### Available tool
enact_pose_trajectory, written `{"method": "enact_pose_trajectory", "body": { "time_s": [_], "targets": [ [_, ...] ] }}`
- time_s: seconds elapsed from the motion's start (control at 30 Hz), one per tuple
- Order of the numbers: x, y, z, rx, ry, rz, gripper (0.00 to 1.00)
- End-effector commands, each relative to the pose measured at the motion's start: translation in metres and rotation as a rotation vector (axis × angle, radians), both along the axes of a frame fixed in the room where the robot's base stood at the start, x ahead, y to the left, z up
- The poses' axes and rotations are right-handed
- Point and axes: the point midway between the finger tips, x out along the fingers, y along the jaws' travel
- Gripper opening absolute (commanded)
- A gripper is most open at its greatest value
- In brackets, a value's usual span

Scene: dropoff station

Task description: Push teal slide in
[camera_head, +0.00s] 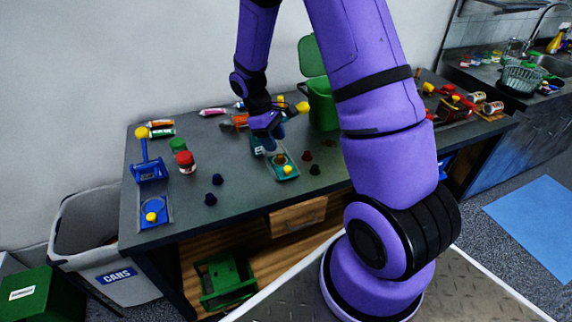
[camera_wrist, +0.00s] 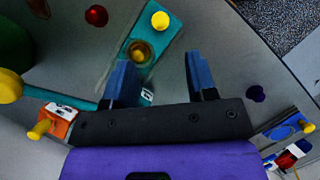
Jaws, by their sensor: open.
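The teal slide (camera_head: 274,172) lies on the dark table with a yellow knob (camera_head: 287,169) at its near end. A round orange-brown piece (camera_head: 280,158) sits further back on it. In the wrist view the teal slide (camera_wrist: 127,42) runs from the upper right down behind the left finger, with the yellow knob (camera_wrist: 160,20) at its far end and the brown piece (camera_wrist: 139,52) close to that finger. My gripper (camera_wrist: 160,75) is open, with nothing between its blue fingers. In the head view my gripper (camera_head: 268,138) is over the back part of the slide and hides it; contact cannot be told.
A green bin (camera_head: 322,105) stands close behind the slide to the right. Small dark cups (camera_head: 218,179) and red ones (camera_head: 307,156) lie around it. A blue slide unit (camera_head: 150,170) and jars (camera_head: 185,161) are at the left. Table between is mostly clear.

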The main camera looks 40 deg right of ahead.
Motion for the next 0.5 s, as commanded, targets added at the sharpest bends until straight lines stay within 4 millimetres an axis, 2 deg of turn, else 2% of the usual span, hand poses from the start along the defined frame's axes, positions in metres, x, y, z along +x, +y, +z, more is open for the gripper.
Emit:
{"method": "enact_pose_trajectory", "body": {
  "time_s": [0.3, 0.5],
  "targets": [
    [-0.019, -0.010, -0.051, 0.001, 0.005, 0.000, 0.52],
    [-0.029, -0.015, -0.076, 0.000, 0.004, -0.001, 0.52]
  ]
}}
